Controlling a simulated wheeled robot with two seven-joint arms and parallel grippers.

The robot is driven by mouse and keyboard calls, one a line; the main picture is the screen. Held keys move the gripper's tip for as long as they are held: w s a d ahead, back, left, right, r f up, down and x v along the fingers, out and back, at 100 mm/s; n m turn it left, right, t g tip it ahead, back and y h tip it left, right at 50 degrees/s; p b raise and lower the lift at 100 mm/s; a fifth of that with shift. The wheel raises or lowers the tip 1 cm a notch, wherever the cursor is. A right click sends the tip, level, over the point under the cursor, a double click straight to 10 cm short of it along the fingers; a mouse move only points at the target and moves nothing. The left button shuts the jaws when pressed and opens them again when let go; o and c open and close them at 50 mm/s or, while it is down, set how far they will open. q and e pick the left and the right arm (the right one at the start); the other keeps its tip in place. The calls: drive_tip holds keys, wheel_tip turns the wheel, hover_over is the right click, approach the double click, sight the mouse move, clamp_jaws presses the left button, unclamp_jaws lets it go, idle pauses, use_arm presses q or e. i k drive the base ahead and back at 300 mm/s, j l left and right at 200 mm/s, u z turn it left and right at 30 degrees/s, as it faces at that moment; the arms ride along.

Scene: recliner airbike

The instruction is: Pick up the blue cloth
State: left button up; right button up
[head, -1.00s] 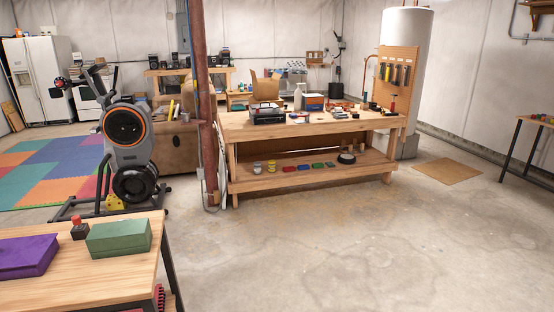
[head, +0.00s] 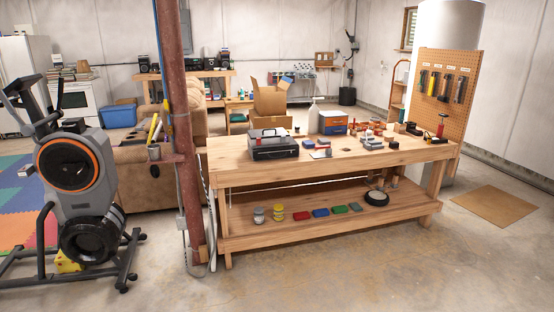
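A small flat blue item (head: 321,212), which looks like the folded blue cloth, lies on the lower shelf (head: 255,236) of the wooden workbench. It sits between a similar red item (head: 301,215) on its left and a green item (head: 339,210) on its right. A grey-green item (head: 355,207) lies further right. They are too small to be sure of their material. Neither of my grippers is in view.
The workbench top (head: 232,160) holds a black toolbox (head: 274,146) and other items. A rusty red post (head: 182,120) stands at its left end, and an exercise bike (head: 75,175) is further left. Jars and a black roll (head: 376,196) share the shelf. The concrete floor in front is clear.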

sight(307, 144)
drive_tip(key=i, duration=0.75)
drive_tip(key=i+j+z, duration=0.15)
drive_tip(key=i, duration=1.3)
drive_tip(key=z, duration=0.05)
